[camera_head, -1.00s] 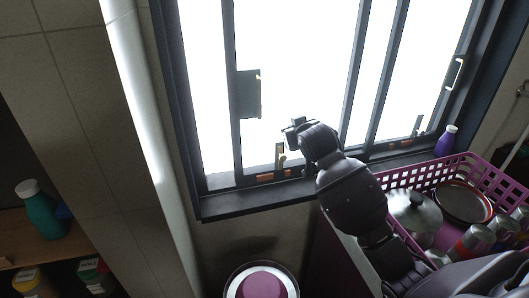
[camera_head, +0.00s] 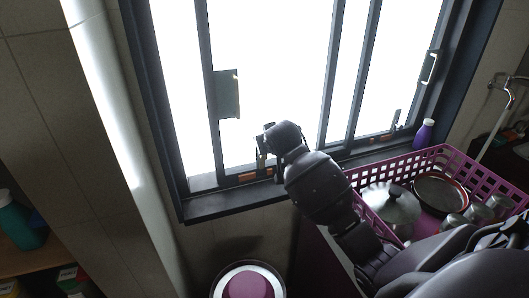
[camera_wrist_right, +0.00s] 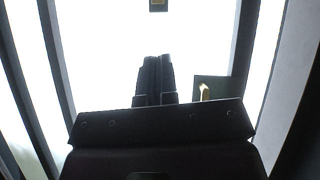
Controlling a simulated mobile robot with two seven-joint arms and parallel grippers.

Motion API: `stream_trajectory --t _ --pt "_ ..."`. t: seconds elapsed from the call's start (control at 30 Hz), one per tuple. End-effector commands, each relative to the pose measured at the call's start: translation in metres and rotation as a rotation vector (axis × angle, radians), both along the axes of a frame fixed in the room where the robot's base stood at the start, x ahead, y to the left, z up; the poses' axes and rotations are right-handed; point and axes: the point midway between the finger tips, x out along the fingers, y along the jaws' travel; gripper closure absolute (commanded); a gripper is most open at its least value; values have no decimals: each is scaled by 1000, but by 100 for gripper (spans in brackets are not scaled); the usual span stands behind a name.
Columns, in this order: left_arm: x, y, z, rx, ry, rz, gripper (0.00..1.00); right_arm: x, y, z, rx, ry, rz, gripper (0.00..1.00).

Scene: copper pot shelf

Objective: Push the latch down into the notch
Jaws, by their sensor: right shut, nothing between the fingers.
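The latch (camera_head: 261,161) is a small upright piece at the foot of the window, above an orange strip (camera_head: 249,177) on the lower frame. My right gripper (camera_head: 267,134) is at the latch's upper end in the head view and partly hides it. I cannot tell whether they touch. In the right wrist view the fingers (camera_wrist_right: 155,76) are together and empty. A dark plate with a brass piece (camera_wrist_right: 205,91) shows right of them there. The notch cannot be made out clearly. My left gripper is not in view.
A dark handle plate (camera_head: 228,94) is on the window above left of the gripper. A second latch (camera_head: 396,120) stands farther right on the frame. A purple basket (camera_head: 450,158) with pots and a purple bottle (camera_head: 424,133) are at the right.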

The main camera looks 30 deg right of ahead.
Motion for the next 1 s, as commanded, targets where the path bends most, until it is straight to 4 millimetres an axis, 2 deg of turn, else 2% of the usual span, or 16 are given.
stream_trajectory --t 0.7,1.0 --pt "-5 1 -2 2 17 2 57 71 -28 -54 -1 2 -1 100" --pt "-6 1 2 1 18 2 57 76 -34 -87 1 3 0 100"
